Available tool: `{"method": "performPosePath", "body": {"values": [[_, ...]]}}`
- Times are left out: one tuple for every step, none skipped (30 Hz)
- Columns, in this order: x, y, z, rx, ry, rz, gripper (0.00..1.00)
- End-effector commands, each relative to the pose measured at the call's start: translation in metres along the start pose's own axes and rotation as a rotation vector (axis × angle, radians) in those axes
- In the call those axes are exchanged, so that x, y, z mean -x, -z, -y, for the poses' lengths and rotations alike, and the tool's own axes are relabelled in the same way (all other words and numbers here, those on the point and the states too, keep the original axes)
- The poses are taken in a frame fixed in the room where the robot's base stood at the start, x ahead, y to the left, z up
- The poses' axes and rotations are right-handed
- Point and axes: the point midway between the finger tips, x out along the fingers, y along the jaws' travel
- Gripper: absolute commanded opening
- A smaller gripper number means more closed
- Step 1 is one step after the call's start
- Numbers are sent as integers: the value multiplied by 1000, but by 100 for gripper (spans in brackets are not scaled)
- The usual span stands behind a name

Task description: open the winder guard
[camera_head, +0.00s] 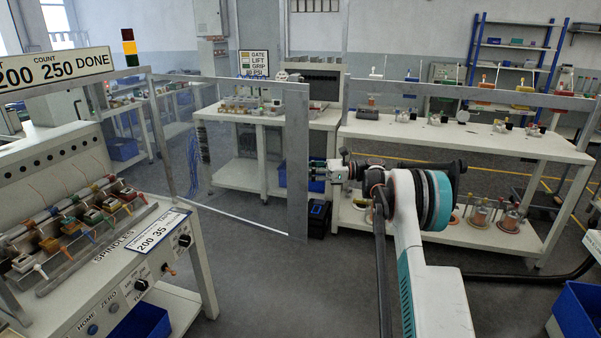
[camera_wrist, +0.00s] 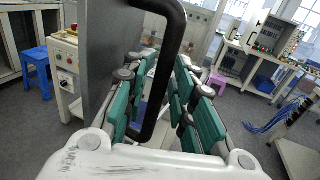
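The winder guard (camera_head: 297,130) is a clear panel with a grey frame, left of centre in the head view, beside the winder bench. In the wrist view its grey edge plate (camera_wrist: 108,45) rises at left, with a black bar handle (camera_wrist: 172,45) on it. My gripper (camera_head: 318,171) is at the guard's right edge, pointing left. In the wrist view my gripper (camera_wrist: 165,85) has its green-padded fingers apart, with the handle running down between them. The handle is not distinct in the head view.
The winder bench (camera_head: 95,235) with spindles and a control panel stands at left. A white bench (camera_head: 470,140) with several small fixtures stands behind my arm. A blue bin (camera_head: 578,312) sits at lower right. The floor (camera_head: 280,290) in front of the guard is clear.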

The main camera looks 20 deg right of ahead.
Motion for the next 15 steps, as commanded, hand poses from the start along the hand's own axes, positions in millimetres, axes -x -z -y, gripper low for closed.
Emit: {"method": "performPosePath", "body": {"values": [[-1,0,0,0,-1,0,32],[-1,0,0,0,-1,1,32],[-2,0,0,1,-1,1,32],[-2,0,0,1,-2,1,32],[-2,-1,0,1,-2,1,32],[-3,-1,0,1,-2,1,32],[-3,-1,0,1,-2,1,32],[-3,-1,0,1,-2,1,32],[-3,-1,0,1,-2,1,32],[-2,-1,0,1,-2,1,32],[-1,-1,0,1,-2,1,32],[2,-1,0,1,-1,1,32],[4,-1,0,1,-1,1,32],[8,-1,0,1,-1,1,32],[13,-1,0,1,-1,1,32]]}}
